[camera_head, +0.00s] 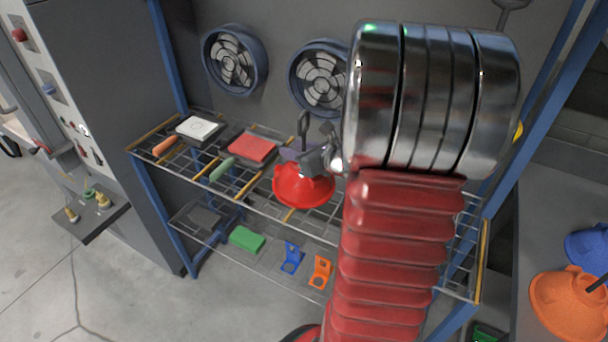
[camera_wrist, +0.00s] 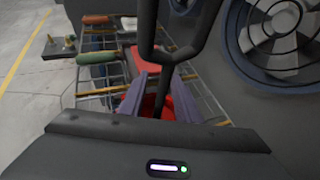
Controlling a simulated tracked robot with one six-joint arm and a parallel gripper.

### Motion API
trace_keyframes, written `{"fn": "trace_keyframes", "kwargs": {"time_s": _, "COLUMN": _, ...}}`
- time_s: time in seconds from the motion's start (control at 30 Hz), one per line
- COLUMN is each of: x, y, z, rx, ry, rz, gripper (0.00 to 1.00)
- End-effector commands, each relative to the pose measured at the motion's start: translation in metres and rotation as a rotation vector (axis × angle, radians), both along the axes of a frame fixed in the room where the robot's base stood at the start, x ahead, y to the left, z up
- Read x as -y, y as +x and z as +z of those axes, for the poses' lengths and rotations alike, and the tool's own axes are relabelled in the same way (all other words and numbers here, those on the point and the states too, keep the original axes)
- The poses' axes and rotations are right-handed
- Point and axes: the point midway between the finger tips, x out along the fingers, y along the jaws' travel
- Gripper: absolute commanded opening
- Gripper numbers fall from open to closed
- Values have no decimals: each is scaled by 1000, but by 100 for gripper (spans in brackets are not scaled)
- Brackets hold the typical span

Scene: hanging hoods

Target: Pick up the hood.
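A red hood (camera_head: 303,188) with a dark hooked rod on top is at the upper wire shelf in the head view. The hook (camera_wrist: 146,30) stands large in the wrist view, and a little of the red hood (camera_wrist: 172,108) shows below, between the fingers. My gripper (camera_head: 306,153) is just above the red dome, at its rod. In the wrist view my gripper (camera_wrist: 158,80) has its two purple fingers apart, one on each side of the thin rod, with a gap showing. Whether a finger touches the rod is hard to tell. My arm hides part of the shelf to the right.
The upper wire shelf (camera_head: 262,205) holds a white-topped box (camera_head: 198,128), a red-topped box (camera_head: 252,148) and handled tools. A green block (camera_head: 246,239) and blue and orange brackets sit below. Fans (camera_head: 233,60) are on the wall behind. Orange (camera_head: 570,303) and blue hoods are at right.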

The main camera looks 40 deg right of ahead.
Motion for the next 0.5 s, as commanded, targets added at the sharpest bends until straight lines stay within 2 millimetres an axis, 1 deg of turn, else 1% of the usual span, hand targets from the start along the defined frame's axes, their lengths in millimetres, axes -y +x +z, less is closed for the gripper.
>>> {"fn": "trace_keyframes", "kwargs": {"time_s": 0.2, "x": 0, "y": 0, "z": 0, "rx": 0, "ry": 0, "rz": 0, "gripper": 29}}
{"fn": "trace_keyframes", "kwargs": {"time_s": 0.5, "x": 0, "y": 0, "z": 0, "rx": 0, "ry": 0, "rz": 0, "gripper": 8}}
